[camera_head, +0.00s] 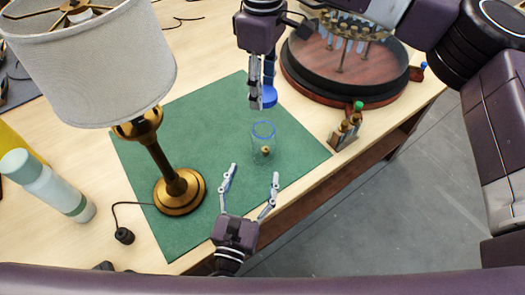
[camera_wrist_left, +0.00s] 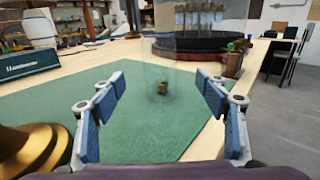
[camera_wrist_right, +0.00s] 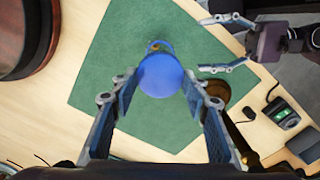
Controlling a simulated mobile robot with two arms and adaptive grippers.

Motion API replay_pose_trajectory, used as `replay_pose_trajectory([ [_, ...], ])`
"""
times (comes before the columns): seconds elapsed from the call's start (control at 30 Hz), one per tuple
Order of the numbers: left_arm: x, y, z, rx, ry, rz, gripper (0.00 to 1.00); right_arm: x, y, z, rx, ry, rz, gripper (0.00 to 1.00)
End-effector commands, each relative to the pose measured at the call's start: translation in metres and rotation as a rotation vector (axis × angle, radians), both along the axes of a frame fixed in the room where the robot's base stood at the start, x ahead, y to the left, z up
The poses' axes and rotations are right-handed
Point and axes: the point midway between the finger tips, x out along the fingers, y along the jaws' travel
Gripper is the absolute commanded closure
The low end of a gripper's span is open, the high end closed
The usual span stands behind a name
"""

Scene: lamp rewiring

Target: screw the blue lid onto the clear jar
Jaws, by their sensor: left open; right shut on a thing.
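The clear jar (camera_head: 258,152) stands upright on the green mat, with a bluish rim and a small brass piece inside. In the left wrist view the jar (camera_wrist_left: 165,68) shows faintly between the fingers. My left gripper (camera_head: 255,173) is open in front of the jar, its fingers pointing toward it and apart from it. My right gripper (camera_head: 262,88) is shut on the blue lid (camera_head: 270,98) and holds it up behind the jar's rim in the head view. In the right wrist view the lid (camera_wrist_right: 160,76) sits between the fingertips and hides most of the jar.
A lamp with a brass base (camera_head: 180,192) and grey shade (camera_head: 95,65) stands left on the green mat (camera_head: 195,125). A round dark-rimmed case (camera_head: 345,70) stands at the back right. Small bottles (camera_head: 347,130) stand near the table's right edge. A pale bottle (camera_head: 45,185) is far left.

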Motion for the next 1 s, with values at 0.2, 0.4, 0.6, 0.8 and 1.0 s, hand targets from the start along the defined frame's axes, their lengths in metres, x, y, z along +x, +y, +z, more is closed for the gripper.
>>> replay_pose_trajectory([
  [0.2,0.0,0.0,-0.021,0.0,0.0,0.0,0.32,0.0,0.0,-0.021,0.0,0.0,0.0,0.65],
  [0.4,0.0,0.0,-0.02,0.0,0.0,0.0,0.32,0.0,0.0,-0.02,0.0,0.0,0.0,0.65],
  [0.6,0.001,0.0,-0.02,0.0,0.0,0.0,0.32,0.0,0.0,-0.02,0.0,0.0,0.0,0.65],
  [0.8,0.015,-0.003,-0.019,0.0,-0.003,0.004,0.32,0.0,0.0,-0.02,0.0,0.0,0.0,0.65],
  [1.0,0.051,-0.011,-0.019,-0.002,-0.004,0.003,0.32,0.0,0.0,-0.02,0.0,0.0,0.0,0.65],
])
